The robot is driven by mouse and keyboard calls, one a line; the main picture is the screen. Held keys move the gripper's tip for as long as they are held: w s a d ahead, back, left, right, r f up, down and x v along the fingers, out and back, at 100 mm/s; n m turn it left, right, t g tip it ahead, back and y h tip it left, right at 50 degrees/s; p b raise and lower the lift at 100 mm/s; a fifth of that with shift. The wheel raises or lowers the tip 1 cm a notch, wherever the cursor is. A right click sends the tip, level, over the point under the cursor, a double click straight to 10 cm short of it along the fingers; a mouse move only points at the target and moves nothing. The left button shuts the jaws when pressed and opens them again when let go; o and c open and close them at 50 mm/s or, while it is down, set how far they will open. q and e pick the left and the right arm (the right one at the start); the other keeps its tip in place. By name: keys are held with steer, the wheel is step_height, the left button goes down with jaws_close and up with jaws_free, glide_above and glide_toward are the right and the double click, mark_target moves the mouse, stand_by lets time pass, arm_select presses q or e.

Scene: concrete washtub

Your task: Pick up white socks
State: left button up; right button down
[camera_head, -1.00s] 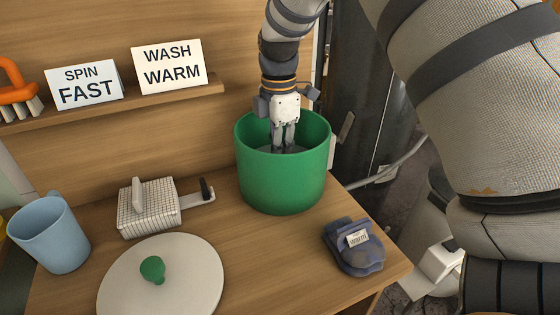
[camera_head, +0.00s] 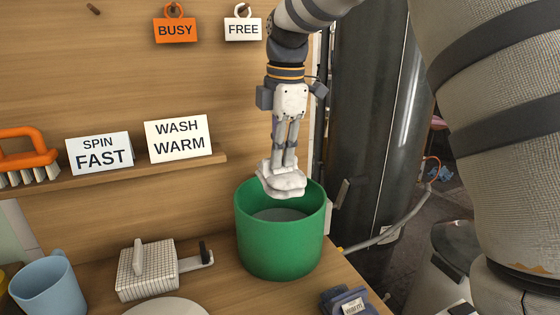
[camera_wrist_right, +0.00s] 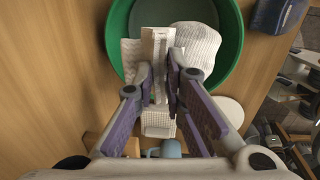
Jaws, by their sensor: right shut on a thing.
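The white socks (camera_head: 281,180) are a folded white bundle, held above the mouth of the green tub (camera_head: 279,238). My right gripper (camera_head: 283,163) is shut on the socks, pointing down from above. In the right wrist view the white socks (camera_wrist_right: 196,45) show ribbed knit on both sides of the fingertips (camera_wrist_right: 165,85), with the green tub (camera_wrist_right: 232,60) beyond them. The tub stands on the wooden counter, and a pale greyish surface shows inside it. My left gripper is not in view.
A blue mug (camera_head: 50,288), a white gridded box with a handle (camera_head: 146,271) and a dark blue folded item tagged "warm" (camera_head: 347,302) are on the counter. A shelf holds an orange brush (camera_head: 27,158) and two signs. A dark cylinder (camera_head: 372,120) stands behind at right.

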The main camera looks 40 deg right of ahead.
steer(key=shift+r, duration=1.35)
steer(key=shift+r, duration=1.75)
